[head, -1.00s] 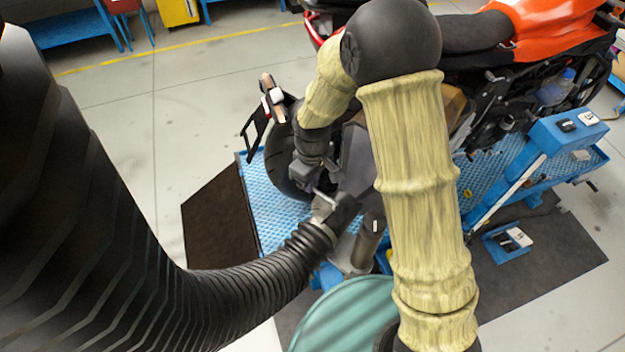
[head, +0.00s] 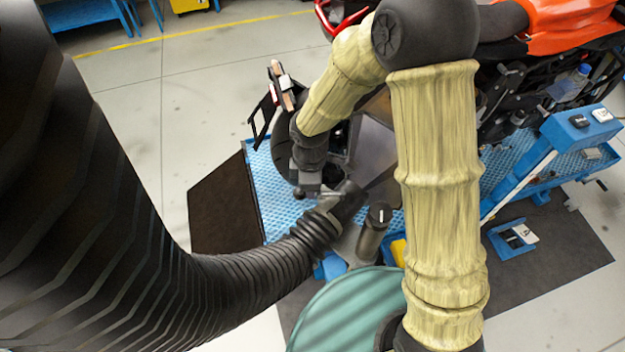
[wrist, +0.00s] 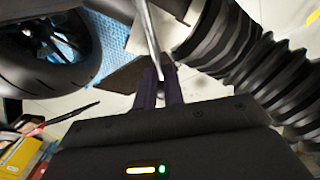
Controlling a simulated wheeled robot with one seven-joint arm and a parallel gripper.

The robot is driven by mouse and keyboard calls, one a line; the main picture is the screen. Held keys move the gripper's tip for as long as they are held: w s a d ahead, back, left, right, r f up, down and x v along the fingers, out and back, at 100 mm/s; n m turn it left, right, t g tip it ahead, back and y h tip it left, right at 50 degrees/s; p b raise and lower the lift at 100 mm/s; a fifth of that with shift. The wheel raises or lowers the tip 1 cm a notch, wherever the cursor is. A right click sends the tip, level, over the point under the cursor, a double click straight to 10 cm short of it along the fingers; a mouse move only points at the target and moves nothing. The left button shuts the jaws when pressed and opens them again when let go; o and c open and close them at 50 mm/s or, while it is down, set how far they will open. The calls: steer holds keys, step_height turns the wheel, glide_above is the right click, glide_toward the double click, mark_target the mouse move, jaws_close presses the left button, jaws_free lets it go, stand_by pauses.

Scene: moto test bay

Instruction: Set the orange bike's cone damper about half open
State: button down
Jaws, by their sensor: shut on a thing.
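The cone (head: 347,201) is the dark end piece of a thick black ribbed hose (head: 250,268), beside the rear of the orange bike (head: 568,28). A thin pale metal damper lever (head: 329,192) sticks out from the cone towards my gripper (head: 309,192). In the wrist view, my gripper's dark purple fingers (wrist: 160,92) are closed around the end of this lever (wrist: 150,42). The ribbed hose also shows at the right of the wrist view (wrist: 245,72). The damper plate inside the cone is hidden, so its opening cannot be read.
The bike stands on a blue lift platform (head: 262,205). Its rear tyre (wrist: 35,75) is close at the left in the wrist view. A grey cylinder (head: 373,235) stands right of the cone, and a green drum (head: 345,305) is in front.

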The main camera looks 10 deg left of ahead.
steer(key=shift+s+n, duration=0.3)
steer(key=shift+n, duration=0.1)
steer(key=c, duration=1.5)
jaws_free()
steer(key=shift+r, duration=0.1)
step_height(320, 180, up, 17)
steer(key=b, duration=0.1)
steer(key=shift+r, duration=0.2)
steer(key=shift+w+d, duration=0.1)
